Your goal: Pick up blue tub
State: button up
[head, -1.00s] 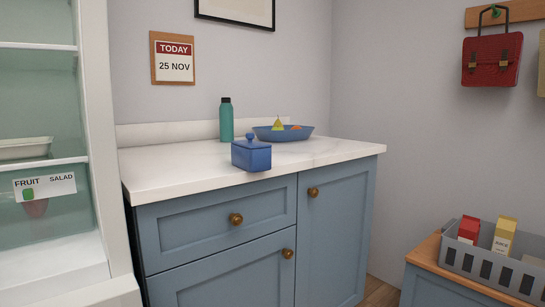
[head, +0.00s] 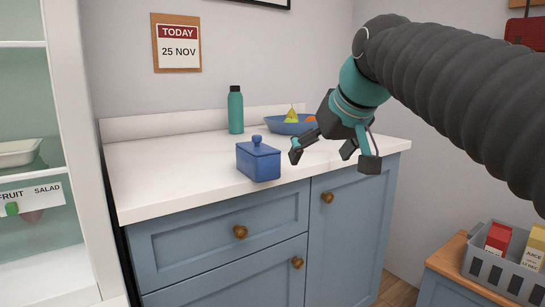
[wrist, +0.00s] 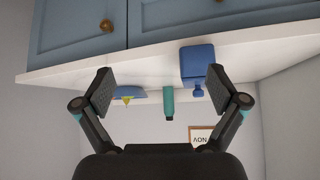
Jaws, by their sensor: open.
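The blue tub (head: 258,164) is a small box with a knobbed lid, standing upright on the white countertop (head: 150,180) near its front edge. In the wrist view, which is upside down, the tub (wrist: 197,62) shows right of centre, near the right finger. My gripper (head: 334,156) is open and empty, to the right of the tub in the head view and apart from it. Its two fingers also show in the wrist view (wrist: 160,85), spread wide with nothing between them close by.
A teal bottle (head: 236,110) stands behind the tub. A blue bowl of fruit (head: 284,127) sits behind my gripper. An open-shelved fridge (head: 22,100) is at left. A grey crate with cartons (head: 487,270) sits low at right. The counter's left part is clear.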

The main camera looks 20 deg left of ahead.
jog(key=n+y+p, duration=0.1)
jog(key=n+y, duration=0.1)
send_near(258, 147)
jog(key=s+r, duration=0.1)
jog(key=r, duration=0.1)
jog(key=x, duration=0.8)
jog(key=shift+d+f+b, duration=0.25)
jog(key=shift+b, duration=0.15)
jog(key=shift+d+f+x, duration=0.1)
jog(key=shift+d+x, duration=0.05)
jog(key=shift+x, duration=1.15)
jog(key=shift+d+f+x, duration=0.15)
jog(key=shift+x, duration=1.15)
jog(key=shift+r, duration=0.1)
jog(key=c, duration=1.4)
jog(key=shift+c, duration=0.9)
jog(key=shift+r, duration=0.1)
